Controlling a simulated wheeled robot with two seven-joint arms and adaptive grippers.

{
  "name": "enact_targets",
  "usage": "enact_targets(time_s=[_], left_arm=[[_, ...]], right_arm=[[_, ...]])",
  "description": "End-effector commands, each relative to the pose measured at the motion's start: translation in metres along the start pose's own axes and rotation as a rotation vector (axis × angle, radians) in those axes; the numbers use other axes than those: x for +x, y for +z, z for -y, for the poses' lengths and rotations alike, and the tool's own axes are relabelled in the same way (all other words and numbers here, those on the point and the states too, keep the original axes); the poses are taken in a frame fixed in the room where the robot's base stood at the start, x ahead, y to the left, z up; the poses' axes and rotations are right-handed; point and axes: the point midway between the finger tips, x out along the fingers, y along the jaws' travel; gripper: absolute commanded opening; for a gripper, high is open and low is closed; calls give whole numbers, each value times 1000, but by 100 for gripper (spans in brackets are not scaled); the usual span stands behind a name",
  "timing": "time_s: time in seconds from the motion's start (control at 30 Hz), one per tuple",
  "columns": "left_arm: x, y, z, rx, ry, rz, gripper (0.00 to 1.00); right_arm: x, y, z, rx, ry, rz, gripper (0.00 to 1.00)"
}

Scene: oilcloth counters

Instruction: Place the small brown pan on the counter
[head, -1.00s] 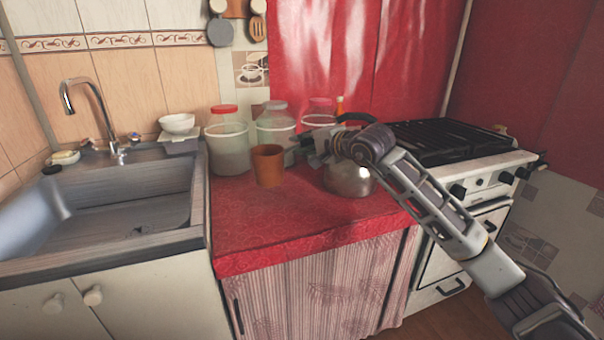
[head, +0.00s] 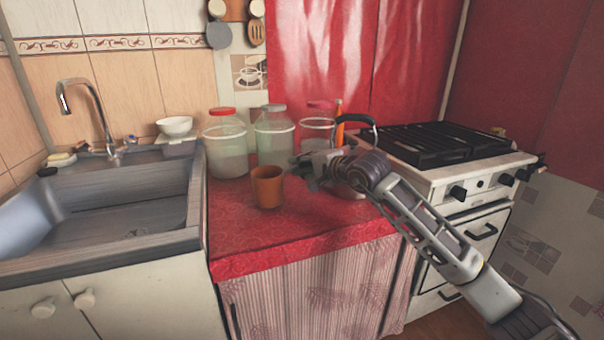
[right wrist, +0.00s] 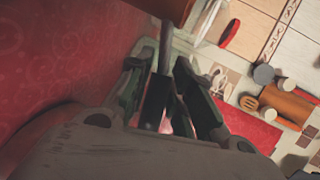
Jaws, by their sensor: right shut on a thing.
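The small brown pan (head: 267,188) shows in the head view as an upright, cup-like vessel over the red counter (head: 240,235), left of my right gripper (head: 308,172). The right wrist view shows part of the brown pan (right wrist: 165,8) at the top edge, with its thin handle (right wrist: 165,45) running down between the fingers of my right gripper (right wrist: 160,75). The gripper is shut on this handle. The pan's underside is very low, and I cannot tell whether it touches the cloth. My left gripper is out of view.
Large jars (head: 226,150) stand behind the pan along the wall. A kettle (head: 357,120) is partly hidden behind my right gripper, close to it. The stove (head: 430,148) is at right, the sink (head: 120,210) at left. The counter's front left is clear.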

Motion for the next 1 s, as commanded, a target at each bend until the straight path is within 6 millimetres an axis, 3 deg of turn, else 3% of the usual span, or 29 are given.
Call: enact_targets(time_s=[0.2,0.63,0.67,0.8,1.0], left_arm=[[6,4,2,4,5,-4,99],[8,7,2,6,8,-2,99],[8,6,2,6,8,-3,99],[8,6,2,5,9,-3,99],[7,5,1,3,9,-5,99]], right_arm=[[4,2,-14,2,-4,1,0],[4,2,-17,1,-4,0,0],[5,2,-19,0,0,0,24],[5,2,-18,0,0,0,42],[5,1,-18,1,0,0,43]])
